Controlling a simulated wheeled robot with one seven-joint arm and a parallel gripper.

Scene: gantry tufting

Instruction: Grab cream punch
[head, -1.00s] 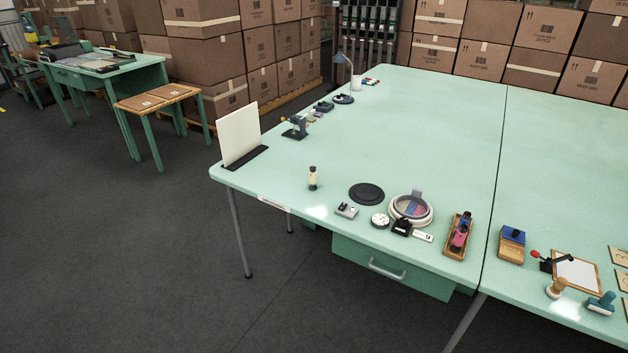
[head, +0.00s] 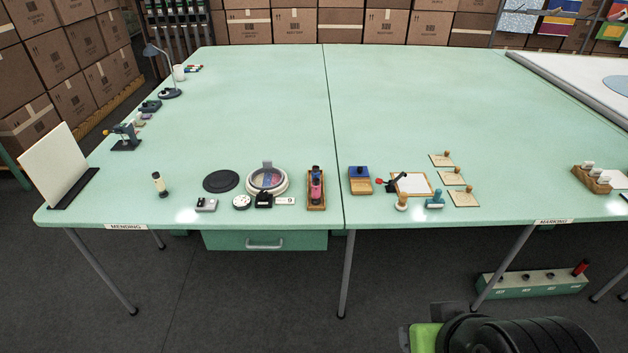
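A small cream cylinder with a dark cap and dark base (head: 158,183) stands upright on the left table marked MENDING, near its front edge. It is the best match for the cream punch, though its details are too small to make out. A wooden holder (head: 316,206) further right carries a pink piece and dark pieces. My gripper is not in view; a dark ribbed body with a green part, probably mine, shows at the bottom right, well away from the cream cylinder.
A black disc (head: 221,181), a round-rimmed dish (head: 282,187) and a small grey device (head: 206,205) lie right of the cylinder. A white board (head: 55,163) stands left. Stamps and a clipboard (head: 412,184) lie right of the table seam.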

